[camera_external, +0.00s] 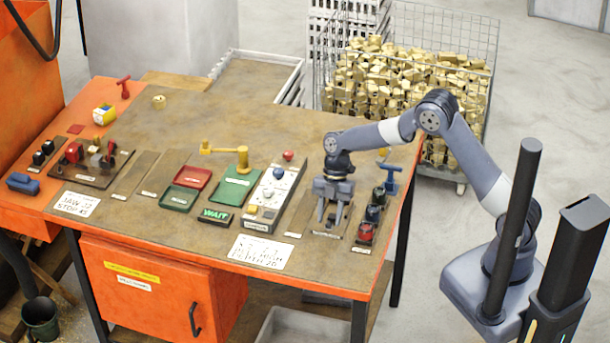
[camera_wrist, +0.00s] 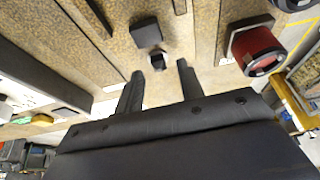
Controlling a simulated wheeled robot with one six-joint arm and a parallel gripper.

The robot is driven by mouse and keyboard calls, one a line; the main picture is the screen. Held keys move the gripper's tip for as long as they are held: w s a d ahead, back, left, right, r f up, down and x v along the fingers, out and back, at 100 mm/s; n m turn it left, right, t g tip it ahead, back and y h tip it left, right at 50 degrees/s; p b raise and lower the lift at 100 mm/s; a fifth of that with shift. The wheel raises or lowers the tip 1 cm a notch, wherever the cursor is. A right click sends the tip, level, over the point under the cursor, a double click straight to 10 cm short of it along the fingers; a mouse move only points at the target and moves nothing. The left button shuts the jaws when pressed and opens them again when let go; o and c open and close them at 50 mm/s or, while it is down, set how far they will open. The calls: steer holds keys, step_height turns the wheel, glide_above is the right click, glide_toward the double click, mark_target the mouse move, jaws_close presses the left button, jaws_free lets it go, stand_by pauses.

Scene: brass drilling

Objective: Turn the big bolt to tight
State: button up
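My gripper (camera_external: 331,220) points down over a dark narrow plate near the right end of the bench, left of a rack of dark and red knobs. In the wrist view my gripper (camera_wrist: 160,70) is open, with its two dark fingers apart. A small grey bolt-like head (camera_wrist: 157,61) shows just beyond and between the fingertips, beside a dark square block (camera_wrist: 146,30). It looks like the big bolt, but I cannot tell for certain. No contact with the fingers is visible. In the external view my gripper hides it.
A red cylinder (camera_wrist: 254,48) stands close to the right of the fingers in the wrist view. A blue T-handle (camera_external: 391,178) stands at the bench's right edge. A panel with knobs (camera_external: 271,200) lies to the left. The back of the bench (camera_external: 250,120) is mostly clear.

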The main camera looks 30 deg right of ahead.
steer(key=shift+s+a+f, duration=0.15)
steer(key=shift+s+f, duration=0.05)
steer(key=shift+f, duration=0.35)
jaws_close()
